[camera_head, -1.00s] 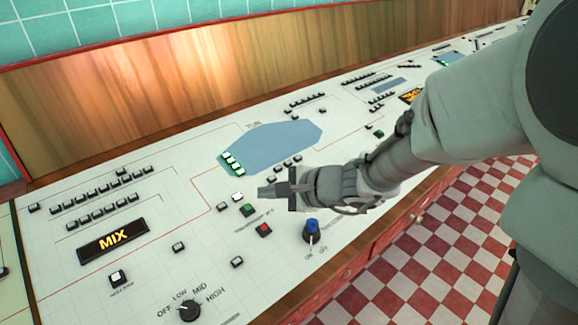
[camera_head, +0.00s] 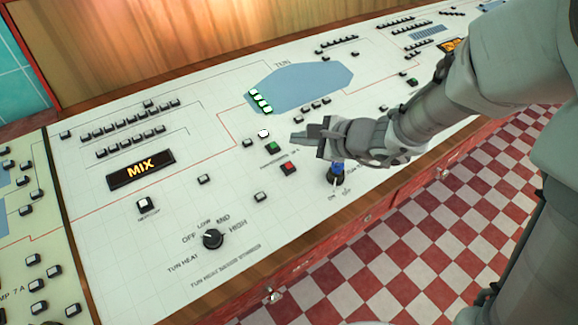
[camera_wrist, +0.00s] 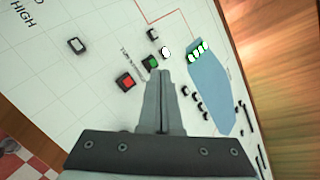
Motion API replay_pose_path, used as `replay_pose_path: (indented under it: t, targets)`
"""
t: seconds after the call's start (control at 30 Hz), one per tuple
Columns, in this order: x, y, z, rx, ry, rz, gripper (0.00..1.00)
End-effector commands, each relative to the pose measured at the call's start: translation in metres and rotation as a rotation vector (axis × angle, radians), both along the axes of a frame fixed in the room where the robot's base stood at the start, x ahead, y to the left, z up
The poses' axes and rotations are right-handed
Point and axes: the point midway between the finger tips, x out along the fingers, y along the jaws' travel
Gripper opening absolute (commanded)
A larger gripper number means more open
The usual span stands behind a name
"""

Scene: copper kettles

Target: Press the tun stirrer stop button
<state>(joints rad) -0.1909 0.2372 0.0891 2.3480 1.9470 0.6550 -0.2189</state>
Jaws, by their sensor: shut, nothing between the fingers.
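The red button (camera_head: 289,168) is a small square button in a black frame on the white console top, beside a small printed label. It also shows in the wrist view (camera_wrist: 126,82), left of the fingertips. A green button (camera_head: 272,148) is just behind it, and in the wrist view it (camera_wrist: 151,63) is close to the fingertips. My gripper (camera_head: 296,140) is shut and empty over the panel, right of the green button and behind the red one. Its closed fingers (camera_wrist: 165,76) point toward the panel. Whether the tips touch the surface I cannot tell.
A lit white lamp (camera_head: 263,133) is behind the green button. A blue-capped knob (camera_head: 337,170) stands right of the red button, partly under my gripper. A black heat dial (camera_head: 213,239) and the MIX display (camera_head: 142,169) are to the left. The blue tun shape (camera_head: 310,85) is behind.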

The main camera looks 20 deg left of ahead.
Motion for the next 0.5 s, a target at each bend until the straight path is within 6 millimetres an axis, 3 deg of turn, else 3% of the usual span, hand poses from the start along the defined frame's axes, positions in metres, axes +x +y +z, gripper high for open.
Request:
replay_pose_path:
  t: [0.5]
  targets:
    - [0.008, 0.01, -0.069, 0.001, -0.001, 0.001, 0.0]
